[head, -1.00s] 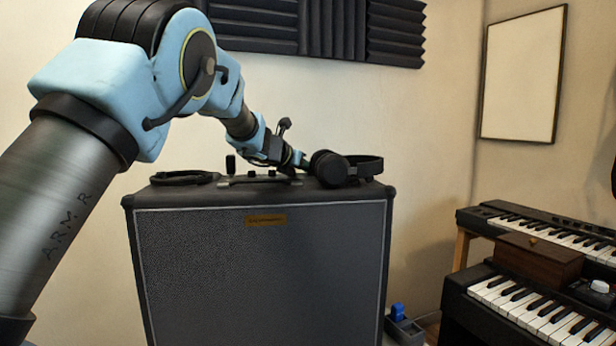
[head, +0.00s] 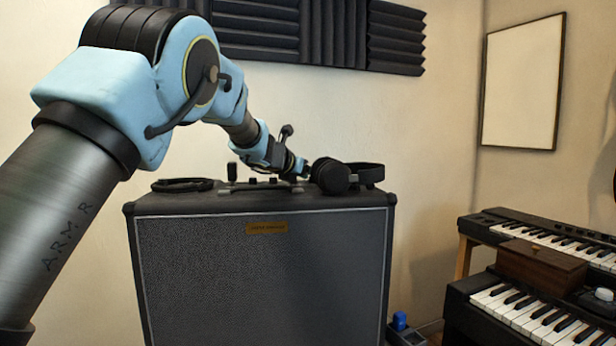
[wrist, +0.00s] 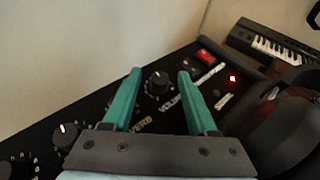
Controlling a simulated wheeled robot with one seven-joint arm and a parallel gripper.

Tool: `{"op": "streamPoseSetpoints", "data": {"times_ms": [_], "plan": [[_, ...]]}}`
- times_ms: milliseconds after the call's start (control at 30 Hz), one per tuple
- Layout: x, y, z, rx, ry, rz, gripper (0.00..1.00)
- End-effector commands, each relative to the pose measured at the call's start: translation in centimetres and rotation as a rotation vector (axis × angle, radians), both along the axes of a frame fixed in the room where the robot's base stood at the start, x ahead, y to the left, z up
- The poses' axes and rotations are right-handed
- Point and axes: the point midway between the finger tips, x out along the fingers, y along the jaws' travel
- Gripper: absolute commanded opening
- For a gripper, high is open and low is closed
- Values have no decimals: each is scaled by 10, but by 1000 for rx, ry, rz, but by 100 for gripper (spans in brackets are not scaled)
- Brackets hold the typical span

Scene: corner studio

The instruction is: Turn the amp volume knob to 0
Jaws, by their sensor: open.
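The amp (head: 262,270) is a big dark cabinet with a name plate on its front and a control panel on top. In the wrist view the volume knob (wrist: 158,83) is black with a white pointer mark, beside the lettering "VOLUME". My gripper (wrist: 158,72) has teal fingers that are open, one on each side of this knob in the picture. I cannot tell how far above the panel they are. The knob looks untouched. In the head view my gripper (head: 301,172) is over the right part of the amp top, and the volume knob is not clearly seen there.
Headphones (head: 345,175) lie on the amp's right end, close to my gripper; they also show in the wrist view (wrist: 282,130). A red switch (wrist: 206,56) and a lit red lamp (wrist: 232,78) are near the knob. Another knob (wrist: 66,134) is at left. Keyboards (head: 540,300) stand at right.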

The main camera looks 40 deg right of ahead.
Motion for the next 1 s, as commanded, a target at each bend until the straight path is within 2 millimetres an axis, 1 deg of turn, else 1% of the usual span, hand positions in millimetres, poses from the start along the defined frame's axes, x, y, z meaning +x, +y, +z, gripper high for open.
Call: {"op": "streamPoseSetpoints", "data": {"times_ms": [233, 367, 700, 1000], "plan": [[0, 0, 0, 1, 0, -5, 58], [2, 0, 1, 2, 0, -44, 58], [7, 1, 6, 2, 1, -300, 58], [8, 0, 5, 3, 2, -471, 58]]}}
